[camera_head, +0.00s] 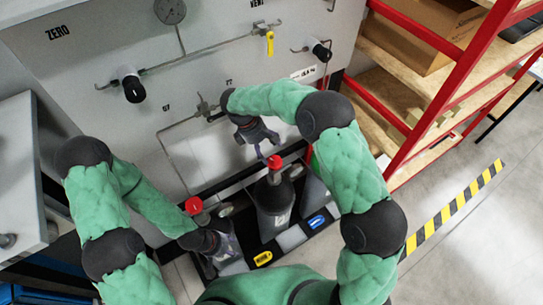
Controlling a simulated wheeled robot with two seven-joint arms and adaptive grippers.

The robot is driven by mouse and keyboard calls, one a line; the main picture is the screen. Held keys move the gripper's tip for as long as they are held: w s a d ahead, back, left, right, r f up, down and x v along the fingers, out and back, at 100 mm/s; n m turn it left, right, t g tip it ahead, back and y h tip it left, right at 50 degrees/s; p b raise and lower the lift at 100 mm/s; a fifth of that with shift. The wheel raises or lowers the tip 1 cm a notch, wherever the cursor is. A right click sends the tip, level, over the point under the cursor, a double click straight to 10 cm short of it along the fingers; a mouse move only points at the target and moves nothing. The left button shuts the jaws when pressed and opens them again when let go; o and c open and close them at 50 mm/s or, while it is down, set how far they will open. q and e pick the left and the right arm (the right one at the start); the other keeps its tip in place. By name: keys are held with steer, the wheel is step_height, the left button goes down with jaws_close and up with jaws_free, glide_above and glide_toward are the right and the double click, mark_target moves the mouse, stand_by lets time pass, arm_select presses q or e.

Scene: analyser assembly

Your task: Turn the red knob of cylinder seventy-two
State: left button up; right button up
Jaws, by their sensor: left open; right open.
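A dark cylinder (273,204) stands upright in the middle of the rack, with a red knob (275,162) on top. A second red knob (194,205) shows to its left, just above my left gripper; its cylinder is mostly hidden. I cannot read a number on either cylinder. My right gripper (264,148) is open and empty, pointing down just above and left of the middle red knob, apart from it as far as I can see. My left gripper (225,250) is open, low in front of the left cylinder; its fingertips are hard to make out.
A grey wall panel (90,45) behind carries pipes, black knobs (133,87) and a yellow-handled valve (270,42). A yellow tag (262,258) and a blue tag (317,222) are on the rack front.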

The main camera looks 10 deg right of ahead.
steer(key=v, duration=0.4)
steer(key=shift+a+r, duration=0.1)
steer(key=shift+r, duration=0.3)
steer(key=shift+s+f, duration=0.1)
